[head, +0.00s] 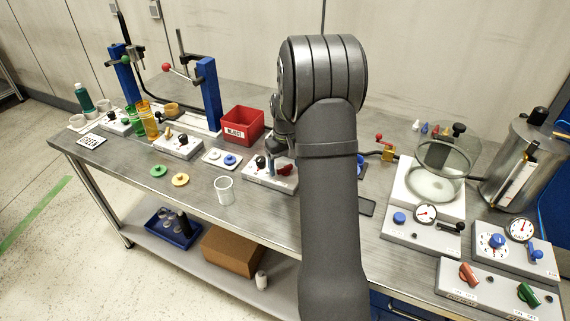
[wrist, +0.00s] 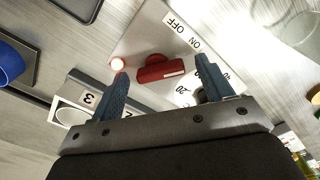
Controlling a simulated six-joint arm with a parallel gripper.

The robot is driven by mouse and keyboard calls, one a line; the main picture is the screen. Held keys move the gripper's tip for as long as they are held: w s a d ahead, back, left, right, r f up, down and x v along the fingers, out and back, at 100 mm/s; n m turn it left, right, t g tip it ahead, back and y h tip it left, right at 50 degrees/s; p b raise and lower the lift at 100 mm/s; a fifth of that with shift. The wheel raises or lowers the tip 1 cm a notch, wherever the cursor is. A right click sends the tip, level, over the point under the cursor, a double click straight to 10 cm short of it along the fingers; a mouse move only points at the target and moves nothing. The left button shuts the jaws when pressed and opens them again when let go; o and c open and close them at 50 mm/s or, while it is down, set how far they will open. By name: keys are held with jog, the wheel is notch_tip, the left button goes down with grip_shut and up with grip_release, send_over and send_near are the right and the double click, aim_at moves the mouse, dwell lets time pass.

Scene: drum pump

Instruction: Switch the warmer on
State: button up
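A white panel with a red switch knob (wrist: 160,69) fills the middle of the wrist view, with a label reading ON and OFF (wrist: 182,33) beside it. A small pale pinkish lamp (wrist: 117,64) sits by the knob. The red knob (head: 285,170) also shows on its panel (head: 258,178) in the head view, just left of my arm. My gripper (wrist: 160,68) is open and empty, with its fingers apart on either side of the knob in the picture. I cannot tell whether they touch it. My gripper (head: 276,158) is partly hidden by my arm in the head view.
A numbered block (wrist: 88,98) and a partly hidden dial (wrist: 184,90) lie close to the fingers. A red reject bin (head: 242,125) stands behind the panel, and a clear cup (head: 224,190) in front. Another panel with red and green knobs (head: 495,287) is at the right.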

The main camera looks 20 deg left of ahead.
aim_at(285, 167)
jog(key=shift+r, duration=0.1)
notch_tip(285, 167, up, 17)
dwell(0.6)
dwell(0.4)
notch_tip(285, 167, down, 17)
jog(key=shift+f, duration=0.2)
jog(key=shift+r+n, duration=0.1)
jog(key=shift+n, duration=0.2)
dwell(0.4)
